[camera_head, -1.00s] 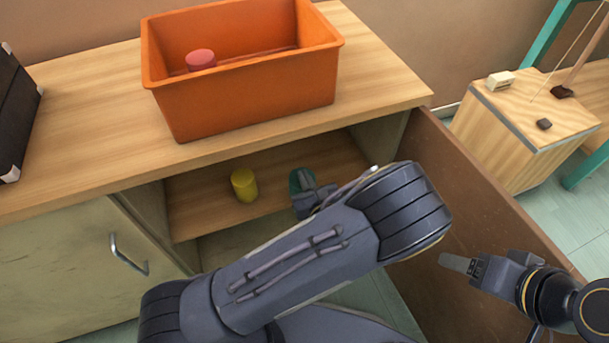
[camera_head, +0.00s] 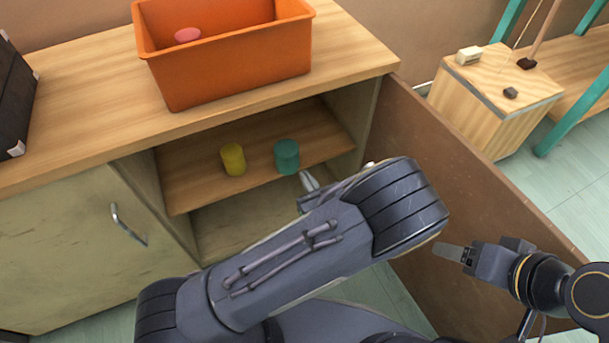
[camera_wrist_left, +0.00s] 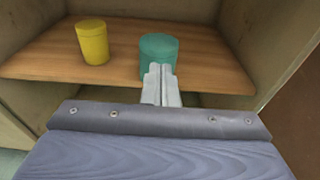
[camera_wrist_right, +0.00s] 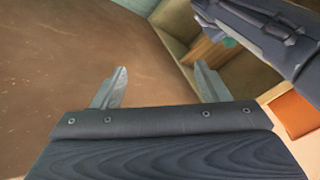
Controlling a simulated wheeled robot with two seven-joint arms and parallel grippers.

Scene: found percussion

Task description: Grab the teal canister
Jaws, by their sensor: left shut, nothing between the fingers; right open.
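The teal canister (camera_head: 287,156) stands upright on the shelf inside the open cabinet, to the right of a yellow canister (camera_head: 233,159). In the left wrist view the teal canister (camera_wrist_left: 159,50) stands straight ahead of my left gripper (camera_wrist_left: 161,72). The left fingers are shut together and empty, and they overlap the canister's lower front in that view; I cannot tell whether they touch it. In the head view the left fingertips (camera_head: 307,178) are just in front of the shelf, below and right of the teal canister. My right gripper (camera_wrist_right: 158,80) is open and empty beside the open door.
An orange bin (camera_head: 235,77) with a pink item (camera_head: 187,35) inside stands on the cabinet top. The open brown door (camera_head: 440,165) bounds the space on the right. A wooden block stand (camera_head: 490,95) is beyond it. The shelf (camera_head: 195,190) is otherwise clear.

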